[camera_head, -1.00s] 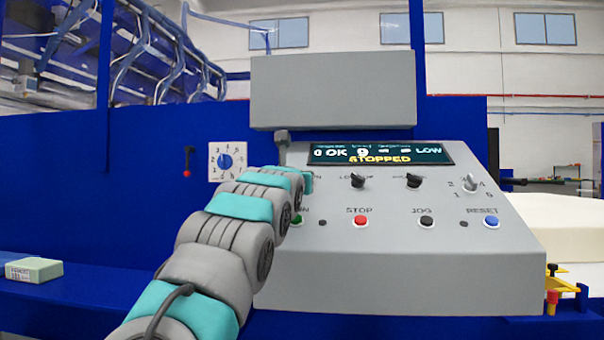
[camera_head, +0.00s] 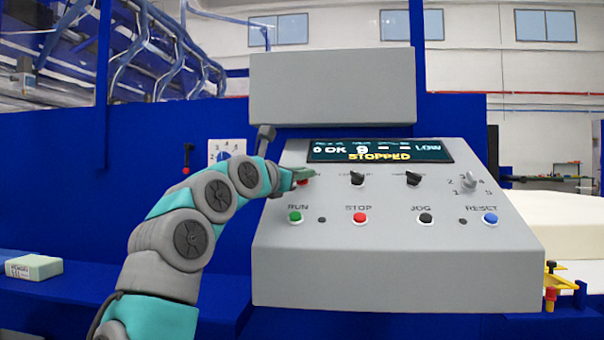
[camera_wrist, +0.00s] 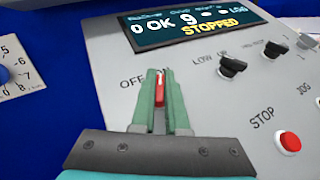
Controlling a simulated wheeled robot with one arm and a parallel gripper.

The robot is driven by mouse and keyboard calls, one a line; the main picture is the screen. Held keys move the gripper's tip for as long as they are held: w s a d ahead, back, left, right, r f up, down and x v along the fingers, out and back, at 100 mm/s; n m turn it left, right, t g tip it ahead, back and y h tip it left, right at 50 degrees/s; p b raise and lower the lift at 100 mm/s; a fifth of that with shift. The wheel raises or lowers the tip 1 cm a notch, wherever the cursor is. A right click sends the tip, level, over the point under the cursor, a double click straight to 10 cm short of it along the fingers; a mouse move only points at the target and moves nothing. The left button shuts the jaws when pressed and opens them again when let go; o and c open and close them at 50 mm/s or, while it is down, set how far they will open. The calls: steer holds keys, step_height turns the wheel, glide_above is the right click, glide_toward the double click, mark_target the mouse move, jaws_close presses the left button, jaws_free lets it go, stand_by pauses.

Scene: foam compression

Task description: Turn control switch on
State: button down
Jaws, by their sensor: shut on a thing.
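The control switch is a red knob (camera_wrist: 160,88) on the upper left of the grey control panel (camera_head: 400,285), with the label OFF to its left in the wrist view. My gripper (camera_wrist: 160,85) has its two green fingers on either side of the red knob and is shut on it. The display (camera_head: 380,152) is lit and reads STOPPED.
Black selector knobs (camera_head: 357,179) and a numbered dial (camera_head: 469,183) lie to the right. Below are the green RUN (camera_head: 295,217), red STOP (camera_head: 360,218), black JOG (camera_head: 425,219) and blue RESET (camera_head: 490,218) buttons. A grey box (camera_head: 335,90) overhangs the panel.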

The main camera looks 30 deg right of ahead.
steer(key=shift+s+m+g+h, duration=0.1)
steer(key=shift+m+g+h, duration=0.4)
steer(key=shift+m+g, duration=1.3)
steer(key=c, duration=0.9)
jaws_free()
steer(key=v, duration=0.7)
steer(key=shift+s+a, duration=0.15)
steer(key=shift+a, duration=0.25)
